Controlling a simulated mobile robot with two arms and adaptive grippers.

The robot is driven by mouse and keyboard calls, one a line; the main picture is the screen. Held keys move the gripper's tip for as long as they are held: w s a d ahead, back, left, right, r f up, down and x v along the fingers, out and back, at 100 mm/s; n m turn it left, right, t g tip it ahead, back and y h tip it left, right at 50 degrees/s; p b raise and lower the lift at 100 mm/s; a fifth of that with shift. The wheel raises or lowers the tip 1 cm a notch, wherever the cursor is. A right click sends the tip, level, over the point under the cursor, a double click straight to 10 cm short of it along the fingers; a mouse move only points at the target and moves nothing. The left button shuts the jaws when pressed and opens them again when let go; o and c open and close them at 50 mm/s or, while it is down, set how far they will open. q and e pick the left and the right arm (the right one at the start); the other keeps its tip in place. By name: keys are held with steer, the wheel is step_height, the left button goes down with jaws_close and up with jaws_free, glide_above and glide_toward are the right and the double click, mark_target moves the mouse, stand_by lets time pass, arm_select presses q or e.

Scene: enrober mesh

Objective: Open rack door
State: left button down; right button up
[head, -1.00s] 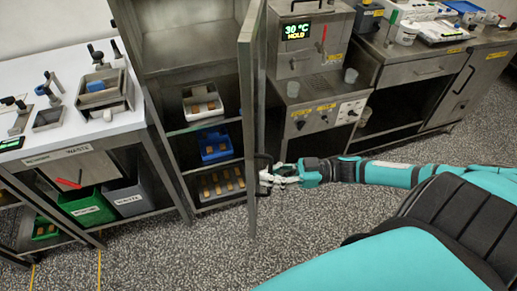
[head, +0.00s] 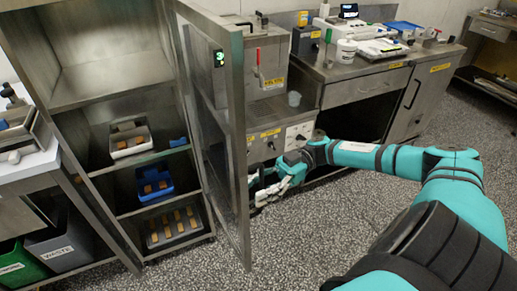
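The rack door (head: 241,150) is a tall metal frame with a see-through panel. It stands open, swung out to the right of the rack (head: 110,82), and its inner face shows. My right gripper (head: 262,190) is at the outer side of the door's free edge, at the dark handle. The door edge partly hides the fingertips and handle, so I cannot tell whether the fingers are closed on it. My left gripper is not in view.
The rack shelves hold a white bin (head: 130,142), a blue bin (head: 153,184) and a dark tray (head: 173,228) with brown bars. A machine (head: 270,60) and counter (head: 365,85) stand behind the door. Speckled floor (head: 300,240) is clear in front.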

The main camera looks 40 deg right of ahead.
steer(key=d, duration=1.2)
steer(key=shift+s, duration=0.35)
